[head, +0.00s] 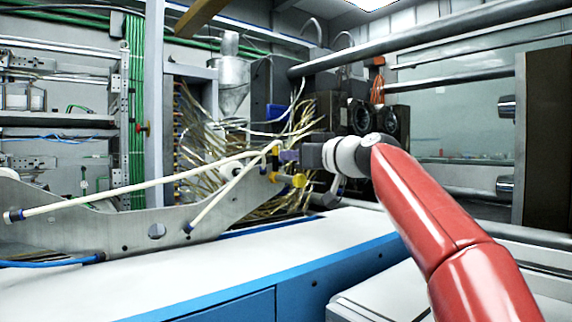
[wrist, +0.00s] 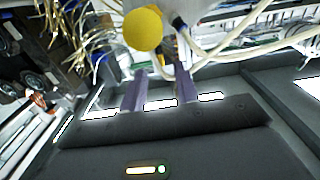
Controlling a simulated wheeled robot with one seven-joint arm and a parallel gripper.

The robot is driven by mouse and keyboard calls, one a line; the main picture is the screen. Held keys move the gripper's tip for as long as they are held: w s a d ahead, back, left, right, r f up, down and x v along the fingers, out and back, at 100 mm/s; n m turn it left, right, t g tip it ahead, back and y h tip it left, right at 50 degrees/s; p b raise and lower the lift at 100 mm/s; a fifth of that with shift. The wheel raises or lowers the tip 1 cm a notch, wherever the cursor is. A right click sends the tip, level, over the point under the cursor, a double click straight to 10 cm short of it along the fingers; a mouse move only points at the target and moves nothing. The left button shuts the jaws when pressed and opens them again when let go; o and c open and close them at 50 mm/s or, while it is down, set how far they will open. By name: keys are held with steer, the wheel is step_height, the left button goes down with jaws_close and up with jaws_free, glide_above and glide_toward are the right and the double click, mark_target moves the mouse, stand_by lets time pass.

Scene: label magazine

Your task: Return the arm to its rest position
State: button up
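My red arm (head: 420,215) reaches from the lower right to the middle of the head view. Its white and dark wrist ends in my gripper (head: 287,156), beside the tip of a metal bracket arm (head: 160,222). In the wrist view, the two purple-grey fingers of my gripper (wrist: 160,78) stand apart, with nothing seen held between them. A yellow round part (wrist: 143,28) shows just beyond the fingertips. Yellow parts (head: 298,180) also show just below the gripper in the head view. Whether the fingers touch anything is unclear.
Pale hoses (head: 130,185) run along the bracket. A tangle of wires (head: 215,150) lies behind the gripper. A white worktop with a blue edge (head: 200,280) is below. Metal rails (head: 440,38) cross at upper right, and a dark block (head: 545,140) stands at right.

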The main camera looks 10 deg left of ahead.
steer(key=shift+v, duration=0.95)
steer(key=shift+r, duration=0.1)
